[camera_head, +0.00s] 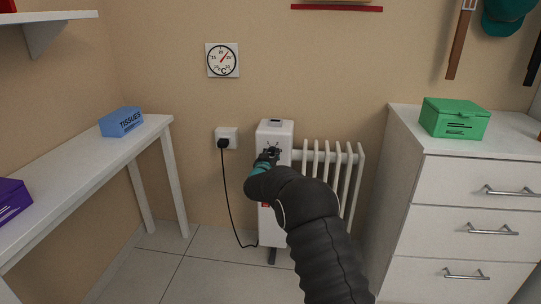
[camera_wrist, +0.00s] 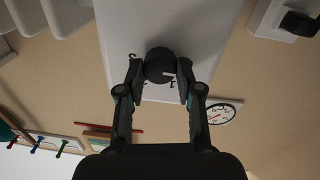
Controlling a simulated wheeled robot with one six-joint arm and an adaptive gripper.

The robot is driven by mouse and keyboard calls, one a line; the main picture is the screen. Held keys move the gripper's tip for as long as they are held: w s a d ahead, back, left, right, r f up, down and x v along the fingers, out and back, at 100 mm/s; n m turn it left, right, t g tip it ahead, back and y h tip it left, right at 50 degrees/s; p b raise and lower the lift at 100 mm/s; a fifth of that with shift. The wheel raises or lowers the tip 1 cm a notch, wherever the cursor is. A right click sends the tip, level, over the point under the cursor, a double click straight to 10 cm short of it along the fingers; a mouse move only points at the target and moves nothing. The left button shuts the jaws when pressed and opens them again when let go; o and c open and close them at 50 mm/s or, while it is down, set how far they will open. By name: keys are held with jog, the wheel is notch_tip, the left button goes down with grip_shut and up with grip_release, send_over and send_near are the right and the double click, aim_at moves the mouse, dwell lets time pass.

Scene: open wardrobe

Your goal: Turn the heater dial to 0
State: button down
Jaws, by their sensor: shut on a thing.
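The heater (camera_head: 274,130) is a white panel with ribbed fins, standing against the wall. Its dial (camera_wrist: 159,60) is a dark round knob on the white front face, with a light mark toward its lower right in the wrist view. Small dark markings lie around the dial, partly covered by it and my fingers; I cannot read them surely. My gripper (camera_wrist: 160,73) has one finger on each side of the dial and is shut on it. In the head view my gripper (camera_head: 267,157) reaches the upper front of the heater, and hides most of the dial.
A socket with a black plug (camera_head: 223,143) is left of the heater, its cord hanging to the floor. A white table (camera_head: 75,163) with a tissue box (camera_head: 121,122) stands left. A white drawer unit (camera_head: 460,190) with a green box (camera_head: 454,118) stands right. A round thermometer (camera_head: 222,60) hangs above.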

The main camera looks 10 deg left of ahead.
jog(key=c, duration=1.9)
grip_release()
jog(key=shift+a+f+n, duration=0.1)
jog(key=shift+n, duration=0.3)
grip_shut()
jog(key=o, duration=1.2)
grip_release()
jog(key=shift+c, duration=0.2)
jog(key=shift+s, duration=0.1)
jog(key=s+a, duration=0.1)
jog(key=s, duration=1)
jog(key=shift+s, duration=0.4)
